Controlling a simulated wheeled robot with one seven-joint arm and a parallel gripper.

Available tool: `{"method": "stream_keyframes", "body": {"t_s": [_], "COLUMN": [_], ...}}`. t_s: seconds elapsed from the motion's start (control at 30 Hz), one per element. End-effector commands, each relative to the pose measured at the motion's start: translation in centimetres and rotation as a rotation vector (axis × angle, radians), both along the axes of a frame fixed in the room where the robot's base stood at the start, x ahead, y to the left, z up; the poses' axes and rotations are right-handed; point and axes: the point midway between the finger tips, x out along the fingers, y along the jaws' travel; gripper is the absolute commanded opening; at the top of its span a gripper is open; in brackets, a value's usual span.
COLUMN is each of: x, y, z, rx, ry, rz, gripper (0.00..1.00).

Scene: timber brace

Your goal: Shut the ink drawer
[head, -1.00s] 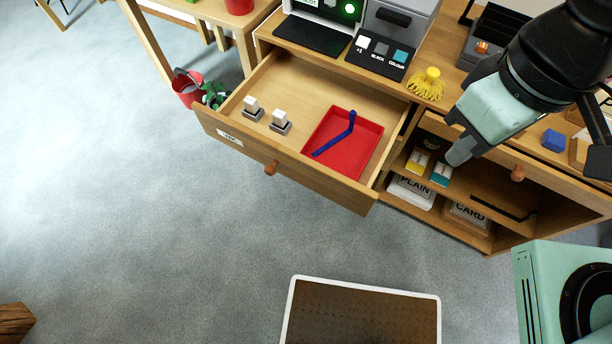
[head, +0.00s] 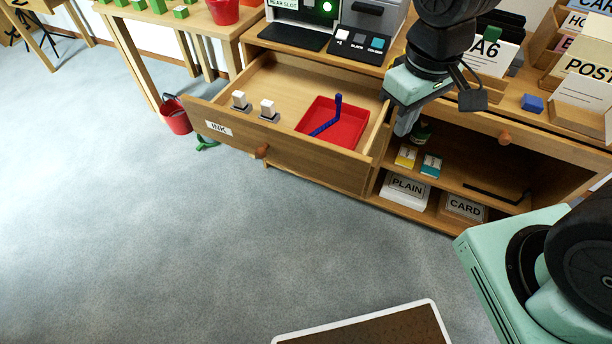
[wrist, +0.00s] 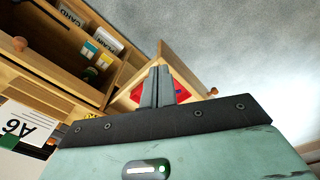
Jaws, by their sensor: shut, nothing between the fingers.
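The ink drawer (head: 310,155) stands pulled out from the wooden desk, with an "INK" label (head: 218,128) and a round wooden knob (head: 262,151) on its front. Inside it lie a red tray (head: 350,128) with a blue bent bar (head: 338,104) and two small white-topped stamps (head: 268,108). My gripper (head: 402,130) is shut and empty, pointing down by the drawer's right end. In the wrist view my gripper's fingers (wrist: 157,85) are together, in front of part of the drawer and red tray (wrist: 181,92). I cannot tell whether they touch the drawer.
Right of the drawer is an open cabinet with a PLAIN box (head: 405,190), a CARD box (head: 464,207) and yellow and teal cartons (head: 430,165). A red bucket (head: 174,116) stands on the floor at left.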

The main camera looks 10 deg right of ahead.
Motion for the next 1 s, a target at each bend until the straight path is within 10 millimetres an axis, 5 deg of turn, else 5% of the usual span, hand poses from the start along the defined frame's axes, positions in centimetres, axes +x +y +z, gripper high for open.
{"method": "stream_keyframes", "body": {"t_s": [0.03,0.1,0.4,0.67,1.0], "x": [0.6,1.2,1.2,1.0,0.3], "y": [-0.5,-0.9,2.1,6.7,15.8], "z": [-3.1,-5.3,-12.0,-15.5,-17.5], "rx": [-0.028,-0.075,-0.417,-0.855,-1.56], "ry": [0.027,0.067,0.305,0.432,0.38], "rz": [0.021,0.075,0.561,1.017,1.453], "gripper": [0.0,0.0,0.0,0.0,0.0]}}
